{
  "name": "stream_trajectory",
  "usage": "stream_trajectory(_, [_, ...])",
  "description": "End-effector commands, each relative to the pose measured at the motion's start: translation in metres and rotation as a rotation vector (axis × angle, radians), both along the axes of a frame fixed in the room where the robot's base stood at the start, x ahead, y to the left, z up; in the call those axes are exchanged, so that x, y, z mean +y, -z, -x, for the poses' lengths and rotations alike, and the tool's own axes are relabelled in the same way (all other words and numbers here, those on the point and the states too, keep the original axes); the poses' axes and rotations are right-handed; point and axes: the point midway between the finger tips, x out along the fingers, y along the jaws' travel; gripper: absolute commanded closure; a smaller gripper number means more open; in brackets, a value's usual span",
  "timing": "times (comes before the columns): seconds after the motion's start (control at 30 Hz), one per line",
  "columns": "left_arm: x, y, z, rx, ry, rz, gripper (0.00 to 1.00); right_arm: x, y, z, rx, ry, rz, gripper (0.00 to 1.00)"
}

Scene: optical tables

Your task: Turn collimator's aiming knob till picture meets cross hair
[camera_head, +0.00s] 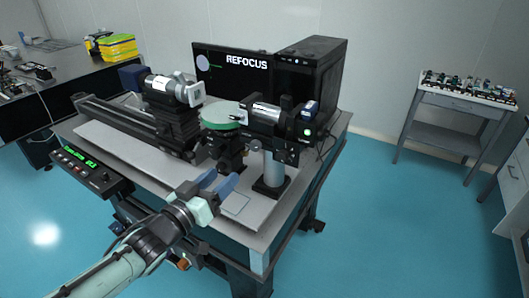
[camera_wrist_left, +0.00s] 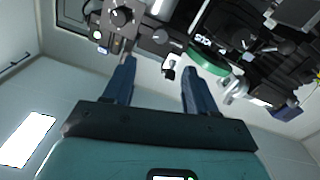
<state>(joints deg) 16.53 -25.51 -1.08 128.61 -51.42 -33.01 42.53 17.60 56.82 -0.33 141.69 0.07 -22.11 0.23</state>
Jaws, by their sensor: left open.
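Two optical tube units stand on the table (camera_head: 130,158). One silver-and-black unit (camera_head: 172,90) sits on the black rail at left. The other unit (camera_head: 268,112) sits on a silver post at right. I cannot tell which is the collimator. Small dark knobs show in the left wrist view, one near the top left (camera_wrist_left: 120,17) and one between the finger lines (camera_wrist_left: 168,68); which is the aiming knob is unclear. My left gripper (camera_head: 219,180) is open and empty, in front of the post, its blue fingers also showing in the left wrist view (camera_wrist_left: 158,68). My right gripper is not in view.
A monitor (camera_head: 228,75) reads REFOCUS beside a pale disc. A green-rimmed round stage (camera_head: 222,115) stands between the units. A control box (camera_head: 92,168) with green digits is at the table's left end. A black computer case (camera_head: 318,70) stands behind.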

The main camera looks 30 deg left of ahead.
Motion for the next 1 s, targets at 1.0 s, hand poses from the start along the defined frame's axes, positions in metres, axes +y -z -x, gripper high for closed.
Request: stream_trajectory(1.0, [-0.010, 0.000, -0.132, 0.001, -0.001, 0.001, 0.43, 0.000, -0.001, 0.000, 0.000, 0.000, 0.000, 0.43])
